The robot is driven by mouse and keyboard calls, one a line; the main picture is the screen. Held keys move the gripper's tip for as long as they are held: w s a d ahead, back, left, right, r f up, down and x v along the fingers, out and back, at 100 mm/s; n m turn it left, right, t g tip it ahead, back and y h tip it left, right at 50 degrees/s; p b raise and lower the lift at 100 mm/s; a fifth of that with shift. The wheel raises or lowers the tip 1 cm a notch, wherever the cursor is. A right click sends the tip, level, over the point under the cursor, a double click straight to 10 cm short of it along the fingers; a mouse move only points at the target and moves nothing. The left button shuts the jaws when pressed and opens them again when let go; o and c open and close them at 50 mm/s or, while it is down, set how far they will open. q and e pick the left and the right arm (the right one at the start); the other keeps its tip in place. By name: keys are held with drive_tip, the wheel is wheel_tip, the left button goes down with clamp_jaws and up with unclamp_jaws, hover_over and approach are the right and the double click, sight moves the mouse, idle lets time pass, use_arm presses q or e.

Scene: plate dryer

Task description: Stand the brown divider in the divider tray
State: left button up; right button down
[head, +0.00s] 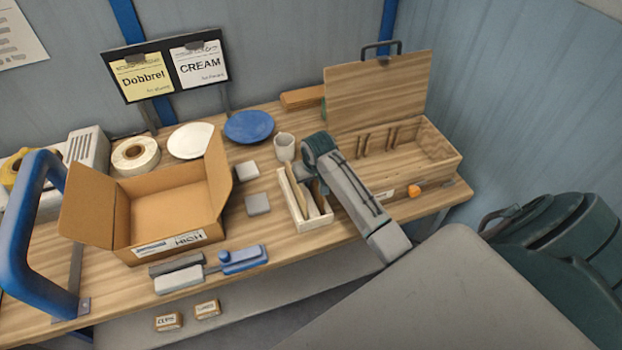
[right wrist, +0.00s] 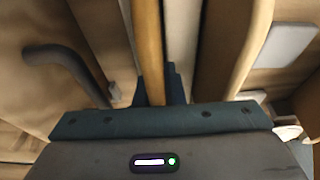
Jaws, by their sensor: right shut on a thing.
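The divider tray (head: 318,220) is a pale open box near the front edge of the bench, with upright panels in it. One tan panel (head: 295,190) leans at its left side. My right gripper (right wrist: 158,88) is shut on the brown divider (right wrist: 148,40), a thin upright strip in the right wrist view. A pale panel (right wrist: 182,40) stands close beside it. In the head view my right arm comes down at the tray's right side and mostly hides the gripper and the held divider. I cannot tell whether the divider touches the tray floor. My left gripper is out of view.
An open cardboard box (head: 170,205) stands left of the tray, with small grey tiles (head: 257,204) between. A cup (head: 284,147) stands behind the tray.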

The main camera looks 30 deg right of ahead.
drive_tip(key=c, duration=1.5)
unclamp_jaws()
drive_tip(key=shift+o, duration=0.2)
drive_tip(key=shift+r, duration=0.15)
drive_tip(key=shift+s+r, duration=0.1)
drive_tip(key=shift+r, duration=0.2)
drive_tip(key=b+v, duration=0.3)
drive_tip(key=v, duration=0.5)
drive_tip(key=shift+s+r, duration=0.1)
drive_tip(key=shift+r, duration=0.3)
drive_tip(key=shift+s+r, duration=0.15)
drive_tip(key=shift+r, duration=0.35)
drive_tip(key=shift+s+f, duration=0.1)
